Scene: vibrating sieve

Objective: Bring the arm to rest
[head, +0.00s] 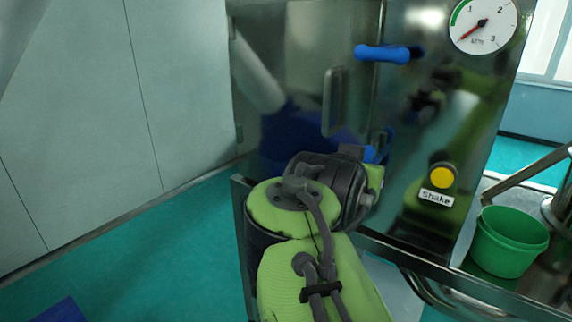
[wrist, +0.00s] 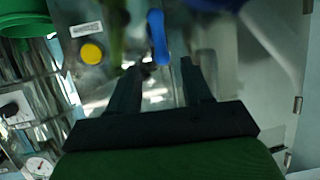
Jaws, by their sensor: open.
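My arm, green and black, reaches toward the steel cabinet in the head view and hides most of my gripper there. In the wrist view my gripper (wrist: 160,72) shows two dark fingers, spread apart with nothing between them. A blue handle (wrist: 158,38) on the steel front shows just beyond the fingertips; I cannot tell how far off it is.
The steel cabinet (head: 300,75) carries an upper blue handle (head: 383,53), a metal door handle (head: 333,100), a pressure gauge (head: 483,25) and a yellow button (head: 442,176) marked Shake. A green bucket (head: 509,242) stands at right.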

